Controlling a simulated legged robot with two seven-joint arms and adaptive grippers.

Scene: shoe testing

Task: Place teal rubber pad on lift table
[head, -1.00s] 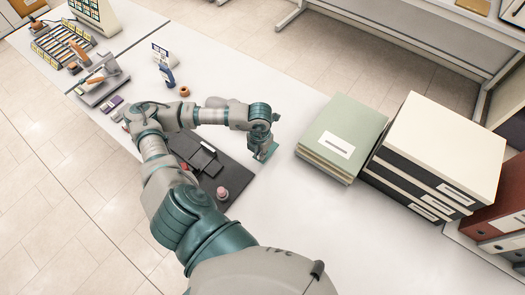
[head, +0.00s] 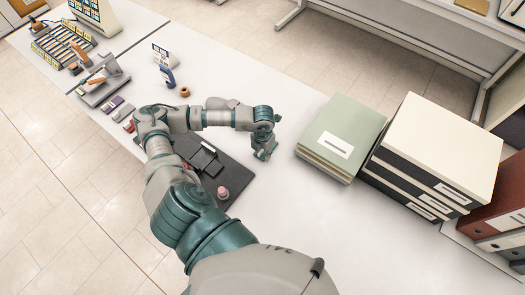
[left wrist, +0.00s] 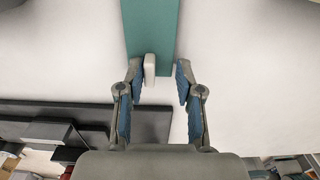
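My left gripper (head: 263,153) hangs over the white table, right of a dark base board (head: 238,180). In the left wrist view its two fingers (left wrist: 158,88) are open and apart. A teal strip (left wrist: 150,25), which looks like the rubber pad, runs from the top edge down to the fingertips. A small pale block (left wrist: 149,67) shows at its lower end, by the left finger. I cannot tell whether either finger touches the strip. In the head view no pad shows clearly. A dark raised block (head: 205,158) on the board may be the lift table. My right gripper is not seen.
A stack of green folders (head: 348,125) and pale-topped boxes (head: 445,135) stand to the right of my gripper. A pink-topped knob (head: 223,192) sits on the board. Small items and a brown ring (head: 185,91) lie farther back. White table is clear between board and folders.

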